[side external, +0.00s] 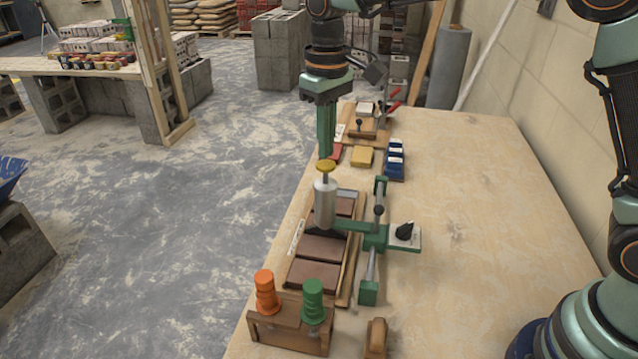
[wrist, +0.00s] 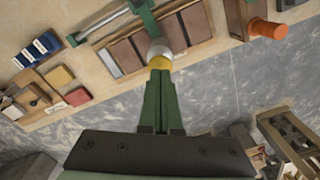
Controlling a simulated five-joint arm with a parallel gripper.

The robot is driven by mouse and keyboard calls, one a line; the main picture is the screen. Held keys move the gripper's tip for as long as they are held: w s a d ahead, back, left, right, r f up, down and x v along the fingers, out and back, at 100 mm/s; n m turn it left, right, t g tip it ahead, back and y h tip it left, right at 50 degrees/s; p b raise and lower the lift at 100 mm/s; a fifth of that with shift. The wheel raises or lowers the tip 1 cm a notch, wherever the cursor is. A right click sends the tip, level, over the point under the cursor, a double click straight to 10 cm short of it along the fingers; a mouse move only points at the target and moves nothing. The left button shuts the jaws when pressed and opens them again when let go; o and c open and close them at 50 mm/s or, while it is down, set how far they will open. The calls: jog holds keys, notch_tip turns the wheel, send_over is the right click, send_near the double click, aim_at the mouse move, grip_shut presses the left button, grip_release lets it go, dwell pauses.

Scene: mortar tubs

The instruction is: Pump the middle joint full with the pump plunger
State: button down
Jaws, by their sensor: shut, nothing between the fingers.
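The pump (side external: 325,203) is an upright silver cylinder on a green carriage (side external: 375,236), with a yellow plunger knob (side external: 326,166) raised on a short stem. The knob also shows in the wrist view (wrist: 159,62). My gripper (side external: 327,156) points down, its green fingers shut and empty, with the tips right over the knob. I cannot tell whether they touch it. Below the pump is a tray (side external: 345,291) of reddish-brown bricks (side external: 325,247) in a row. The pump's dark lower end sits over the middle of the row. It hides the middle joint and its fill there.
A wooden stand (side external: 290,329) with orange (side external: 266,291) and green (side external: 312,301) pieces is at the front. Blue boxes (side external: 395,160), a yellow block (side external: 362,156) and a red block lie behind the tray. A black knob (side external: 405,231) is right of the carriage.

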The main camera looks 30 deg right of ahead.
jog(key=shift+f, duration=1.15)
jog(key=shift+r, duration=0.7)
jog(key=shift+f, duration=0.2)
jog(key=shift+f, duration=0.45)
jog(key=shift+r, duration=0.65)
jog(key=shift+f, duration=0.1)
dwell(0.3)
